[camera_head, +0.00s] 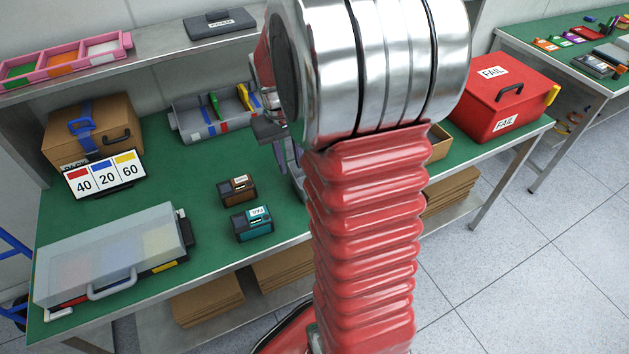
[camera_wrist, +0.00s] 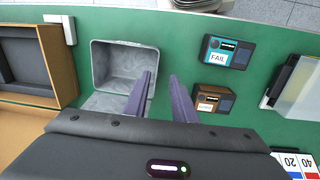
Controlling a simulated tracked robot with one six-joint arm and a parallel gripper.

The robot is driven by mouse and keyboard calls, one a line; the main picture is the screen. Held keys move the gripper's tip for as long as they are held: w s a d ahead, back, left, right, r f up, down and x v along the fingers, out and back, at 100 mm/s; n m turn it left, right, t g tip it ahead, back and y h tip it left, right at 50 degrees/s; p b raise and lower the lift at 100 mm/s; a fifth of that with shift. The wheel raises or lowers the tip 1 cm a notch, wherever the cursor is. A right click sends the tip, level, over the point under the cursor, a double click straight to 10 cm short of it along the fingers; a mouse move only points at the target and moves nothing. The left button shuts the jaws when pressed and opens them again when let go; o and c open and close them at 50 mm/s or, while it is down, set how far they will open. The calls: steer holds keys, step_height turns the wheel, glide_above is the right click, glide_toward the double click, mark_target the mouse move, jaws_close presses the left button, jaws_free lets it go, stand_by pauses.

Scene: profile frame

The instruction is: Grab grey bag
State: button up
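An open-topped grey container (camera_wrist: 105,65), which looks like the grey bag, sits on the green table in the wrist view. Its mouth faces the camera, and it looks empty. My gripper (camera_wrist: 161,80) is open, with two purple-grey fingers. The left finger overlaps the container's right side in the picture; I cannot tell whether it is inside, touching or above it. The right finger is over bare green surface. Nothing is between the fingertips. In the head view my gripper (camera_head: 285,155) is mostly hidden behind my red arm, and the grey container is largely hidden there too.
A teal device (camera_head: 251,223) marked FAIL and a brown device (camera_head: 237,190) stand left of my gripper. A grey tool bin (camera_head: 205,125) is behind. A clear-lidded case (camera_head: 110,255) lies at front left. A red FAIL box (camera_head: 500,95) stands at right.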

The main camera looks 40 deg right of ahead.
steer(key=shift+d+f, duration=0.15)
steer(key=shift+f, duration=1.4)
steer(key=shift+s, duration=0.1)
steer(key=shift+s+d+f, duration=0.15)
steer(key=shift+d+f, duration=0.05)
steer(key=shift+f, duration=1.1)
steer(key=shift+s+d+f, duration=0.1)
steer(key=shift+d+f, duration=0.05)
steer(key=shift+f, duration=1.1)
jaws_close()
